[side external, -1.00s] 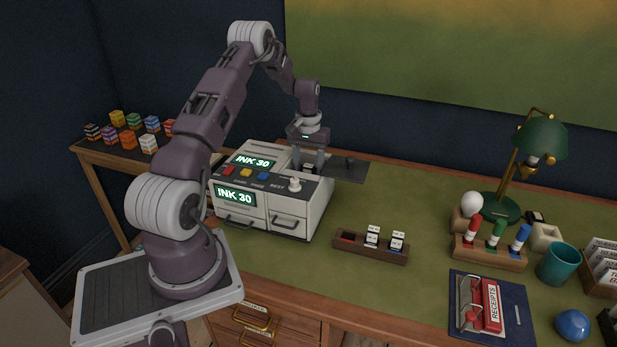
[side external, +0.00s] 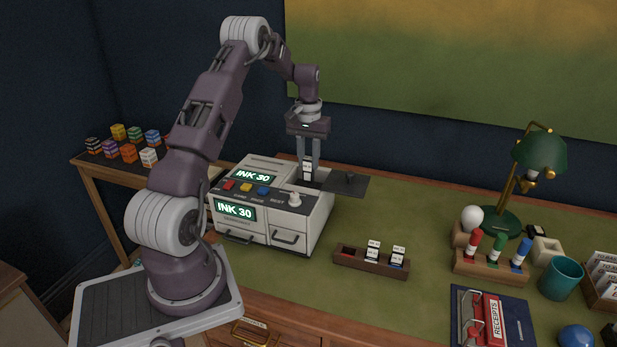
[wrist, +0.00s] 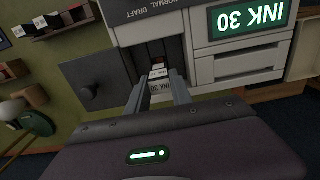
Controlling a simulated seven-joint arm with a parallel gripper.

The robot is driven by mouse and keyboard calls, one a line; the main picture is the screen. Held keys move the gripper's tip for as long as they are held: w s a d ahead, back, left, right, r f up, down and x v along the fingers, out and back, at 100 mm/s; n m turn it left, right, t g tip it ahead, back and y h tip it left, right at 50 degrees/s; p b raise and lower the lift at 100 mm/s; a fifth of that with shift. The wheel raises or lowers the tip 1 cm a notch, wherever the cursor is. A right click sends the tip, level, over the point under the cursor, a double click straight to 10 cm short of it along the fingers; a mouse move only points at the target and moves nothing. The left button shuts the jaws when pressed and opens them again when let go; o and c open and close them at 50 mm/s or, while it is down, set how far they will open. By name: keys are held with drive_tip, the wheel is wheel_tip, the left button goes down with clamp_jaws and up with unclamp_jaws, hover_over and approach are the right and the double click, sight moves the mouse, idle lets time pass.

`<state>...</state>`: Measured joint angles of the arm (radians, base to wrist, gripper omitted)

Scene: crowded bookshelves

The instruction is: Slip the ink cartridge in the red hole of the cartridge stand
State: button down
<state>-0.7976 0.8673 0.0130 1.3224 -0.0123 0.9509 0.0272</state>
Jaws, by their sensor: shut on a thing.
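My gripper (side external: 308,174) is shut on a small white-and-dark ink cartridge (side external: 307,166), upright just above the rear right of the printer (side external: 272,200). In the wrist view the cartridge (wrist: 158,74) sits between my two fingertips (wrist: 159,88), in front of the printer's dark slot (wrist: 158,50). The cartridge stand (side external: 371,263) is a brown wooden block on the desk, right of the printer. Two white-topped cartridges (side external: 373,250) (side external: 398,255) stand in it. Its left end holds an empty hole with red inside (side external: 348,251).
A dark flat lid (side external: 346,182) with a knob extends right of the slot. A stamp rack (side external: 490,262), teal cup (side external: 561,277), green lamp (side external: 540,160) and receipts clipboard (side external: 490,318) stand farther right. The green desk between printer and stand is clear.

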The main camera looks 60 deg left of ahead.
sight(309, 158)
drive_tip(key=shift+r, duration=1.3)
drive_tip(key=shift+r, duration=0.15)
drive_tip(key=shift+r, duration=0.25)
wheel_tip(309, 158, up, 5)
drive_tip(key=shift+f, duration=0.1)
drive_tip(key=w+d, duration=0.1)
drive_tip(key=d, duration=2.1)
wheel_tip(309, 158, down, 12)
drive_tip(key=shift+w+a+r, duration=0.2)
drive_tip(key=shift+w, duration=0.05)
